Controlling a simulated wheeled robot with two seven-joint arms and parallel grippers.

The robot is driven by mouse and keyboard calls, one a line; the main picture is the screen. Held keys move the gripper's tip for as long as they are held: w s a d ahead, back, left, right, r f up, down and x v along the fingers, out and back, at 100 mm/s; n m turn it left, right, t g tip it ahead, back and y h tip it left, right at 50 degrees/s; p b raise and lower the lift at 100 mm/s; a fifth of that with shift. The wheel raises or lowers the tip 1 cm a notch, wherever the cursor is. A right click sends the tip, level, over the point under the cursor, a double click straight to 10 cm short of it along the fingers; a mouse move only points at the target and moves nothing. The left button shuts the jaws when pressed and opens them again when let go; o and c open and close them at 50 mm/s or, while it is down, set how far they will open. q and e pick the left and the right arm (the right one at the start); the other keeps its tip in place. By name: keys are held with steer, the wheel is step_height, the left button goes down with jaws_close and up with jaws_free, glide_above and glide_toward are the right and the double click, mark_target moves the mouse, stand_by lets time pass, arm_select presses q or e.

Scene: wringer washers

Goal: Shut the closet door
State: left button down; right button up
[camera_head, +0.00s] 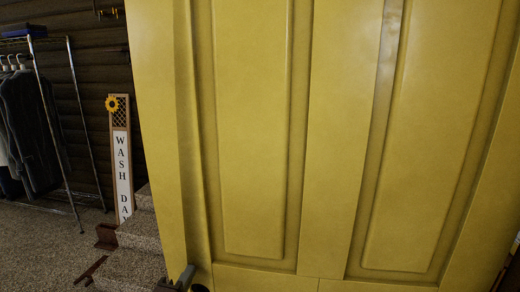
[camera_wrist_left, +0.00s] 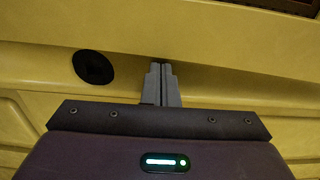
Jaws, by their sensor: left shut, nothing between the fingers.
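The yellow panelled closet door (camera_head: 340,130) fills most of the head view, close in front of me. Its left edge stands upright with open room beyond it. My left gripper (camera_head: 184,278) is low at the door's left side, beside a dark round knob (camera_head: 200,288). In the left wrist view my left gripper (camera_wrist_left: 161,72) is shut and empty, its fingertips at the yellow door (camera_wrist_left: 220,50). The dark knob (camera_wrist_left: 94,67) is to the left of the fingers, not held. I cannot tell whether the fingertips touch the door. My right gripper is not in view.
At the left, a metal clothes rack (camera_head: 52,120) holds dark garments (camera_head: 32,125). A "WASH DAY" sign (camera_head: 121,160) leans by speckled stone-like steps (camera_head: 135,240). Carpeted floor (camera_head: 45,240) is clear in front of the rack.

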arm_select(q)
steer(key=shift+w+d+b, duration=0.1)
steer(key=shift+w+d, duration=0.1)
steer(key=shift+w, duration=0.85)
steer(key=shift+w+d+b, duration=0.15)
steer(key=shift+w, duration=0.9)
steer(key=shift+w+d+b, duration=0.1)
steer(key=shift+w+d, duration=0.1)
steer(key=shift+w, duration=0.85)
steer(key=w+d+b, duration=0.1)
steer(key=w, duration=0.5)
steer(key=shift+w+d+b, duration=0.15)
steer(key=shift+d+b, duration=0.25)
steer(key=w+d+b, duration=0.2)
steer(key=w, duration=0.4)
steer(key=shift+d+b, duration=0.25)
steer(key=shift+b, duration=0.15)
